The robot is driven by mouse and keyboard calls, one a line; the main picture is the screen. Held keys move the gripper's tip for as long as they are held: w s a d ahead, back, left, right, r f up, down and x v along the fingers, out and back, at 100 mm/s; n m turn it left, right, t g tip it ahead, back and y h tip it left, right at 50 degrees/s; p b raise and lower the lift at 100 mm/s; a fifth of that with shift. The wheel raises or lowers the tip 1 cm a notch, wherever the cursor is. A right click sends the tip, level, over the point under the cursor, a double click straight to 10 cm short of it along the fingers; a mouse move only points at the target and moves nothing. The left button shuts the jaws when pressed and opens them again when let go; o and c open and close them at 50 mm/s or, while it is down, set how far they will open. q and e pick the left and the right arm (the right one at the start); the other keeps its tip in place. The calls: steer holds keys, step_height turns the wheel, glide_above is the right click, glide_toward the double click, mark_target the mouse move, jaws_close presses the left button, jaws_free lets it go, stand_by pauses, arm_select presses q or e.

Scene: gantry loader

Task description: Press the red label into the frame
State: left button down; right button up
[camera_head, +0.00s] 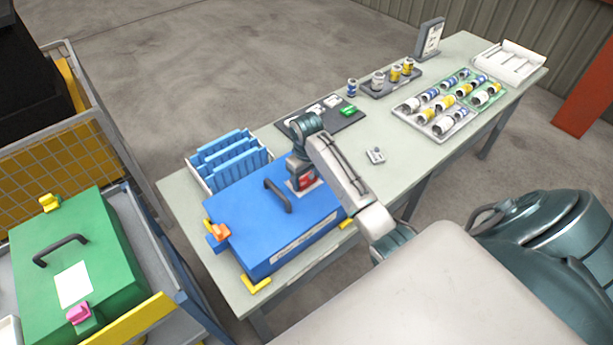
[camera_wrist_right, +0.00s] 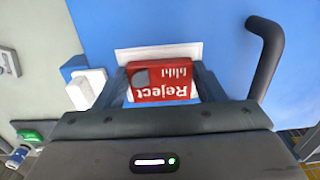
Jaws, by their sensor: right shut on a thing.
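The red label (camera_wrist_right: 162,80) reads "Reject" upside down in the right wrist view. It also shows in the head view (camera_head: 306,183), over the lid of the blue case. My right gripper (camera_wrist_right: 158,88) is shut on it, one finger at each side. The white frame (camera_wrist_right: 190,50) on the blue lid shows behind and around the label; whether the label touches it I cannot tell. The blue case (camera_head: 258,233) has a dark handle (camera_head: 277,194) left of the gripper in the head view. My left gripper is not in view.
A rack of blue dividers (camera_head: 229,160) stands behind the case. A dark mat (camera_head: 345,122) with white pieces and a green piece lies farther back. Trays of small jars (camera_head: 437,105) fill the table's far end. A green case (camera_head: 105,265) sits on a cart at left.

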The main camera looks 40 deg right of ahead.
steer(key=shift+f, duration=0.2)
steer(key=o, duration=1.3)
steer(key=shift+r, duration=3.5)
jaws_close()
steer(key=shift+f+b, duration=0.55)
steer(key=shift+f, duration=2.3)
